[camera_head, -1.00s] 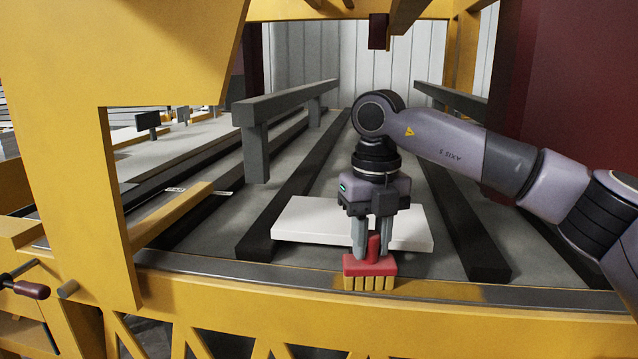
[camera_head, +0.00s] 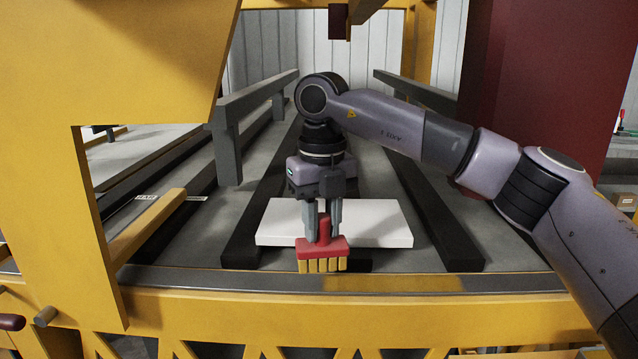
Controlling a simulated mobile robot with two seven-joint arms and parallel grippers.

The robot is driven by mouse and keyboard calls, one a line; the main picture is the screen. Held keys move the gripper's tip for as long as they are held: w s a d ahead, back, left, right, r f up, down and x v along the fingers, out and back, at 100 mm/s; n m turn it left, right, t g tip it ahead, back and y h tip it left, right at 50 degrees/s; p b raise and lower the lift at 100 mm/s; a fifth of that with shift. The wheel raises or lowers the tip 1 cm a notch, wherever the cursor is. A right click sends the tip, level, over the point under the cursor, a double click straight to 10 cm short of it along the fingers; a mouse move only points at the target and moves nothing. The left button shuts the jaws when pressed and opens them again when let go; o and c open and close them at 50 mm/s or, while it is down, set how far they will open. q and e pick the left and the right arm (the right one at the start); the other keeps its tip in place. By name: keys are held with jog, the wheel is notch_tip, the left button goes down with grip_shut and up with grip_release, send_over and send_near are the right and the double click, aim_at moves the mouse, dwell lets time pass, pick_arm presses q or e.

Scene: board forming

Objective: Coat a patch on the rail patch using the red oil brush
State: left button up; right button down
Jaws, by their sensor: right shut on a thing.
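My right gripper (camera_head: 323,228) is shut on the upright handle of the red oil brush (camera_head: 322,248). The brush has a wide red head and yellow bristles pointing down. The bristles are at the back edge of the grey front rail (camera_head: 230,281); I cannot tell whether they touch it. An amber-tinted patch (camera_head: 395,284) on the rail's top lies just to the right of and in front of the bristles. My left gripper is not in view.
A white slab (camera_head: 375,222) lies behind the brush across dark bars (camera_head: 425,205). A yellow frame post (camera_head: 100,215) stands at the left, with a yellow lattice beam (camera_head: 250,310) along the front. A dark red column (camera_head: 525,100) stands at the right.

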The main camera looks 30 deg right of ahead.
notch_tip(320, 180, up, 3)
jog(key=shift+w+f+p, duration=0.1)
jog(key=shift+f+p, duration=0.05)
jog(key=shift+p, duration=0.6)
jog(key=shift+r, duration=0.9)
